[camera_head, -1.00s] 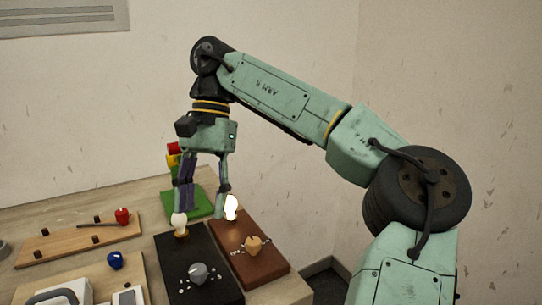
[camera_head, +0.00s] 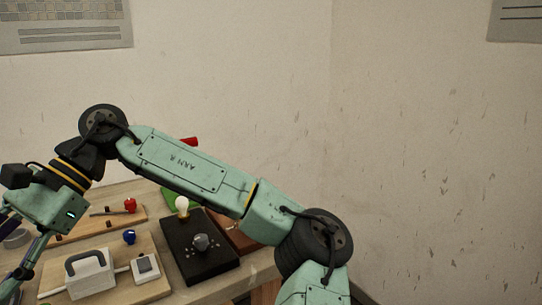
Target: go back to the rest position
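My gripper (camera_head: 12,255) is at the left edge of the head view, tilted and partly cut off. Its two fingers look spread apart, with nothing seen between them. A pale bulb (camera_head: 182,204) stands upright on the black board (camera_head: 203,272), which carries a grey knob (camera_head: 201,242). The brown board (camera_head: 232,240) behind it is mostly hidden by my arm, and its bulb is out of sight.
A wooden board with a red knob (camera_head: 130,205) lies at the back left of the table. In front are a blue knob (camera_head: 129,237), a handled switch box (camera_head: 90,275) and a small white switch (camera_head: 146,268). The right side is bare wall.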

